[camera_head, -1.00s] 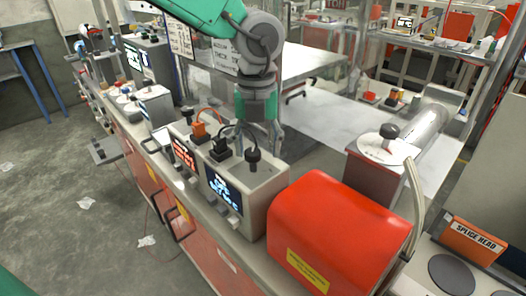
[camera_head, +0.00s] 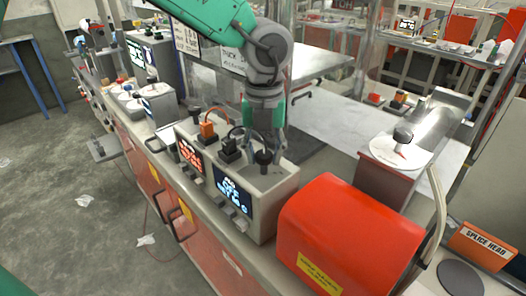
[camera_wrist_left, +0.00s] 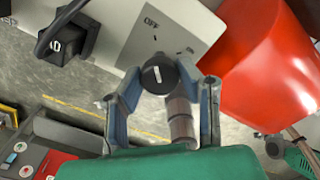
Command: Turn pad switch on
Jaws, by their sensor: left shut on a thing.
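The pad switch is a black round knob (camera_head: 264,158) on top of a beige control box (camera_head: 275,188), at its right end. In the left wrist view the knob (camera_wrist_left: 157,74) shows a white pointer line, and an OFF label is printed on the box top beside it. My left gripper (camera_head: 262,148) comes down from above with its fingers on either side of the knob, shut on it. The fingers (camera_wrist_left: 160,88) flank the knob in the wrist view. The box's front has a blue-lit display (camera_head: 232,198). My right gripper is not in view.
A black plug (camera_head: 229,150) and an orange plug (camera_head: 207,131) with cables stand on the box left of the knob. A red rounded cover (camera_head: 350,235) sits close on the right.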

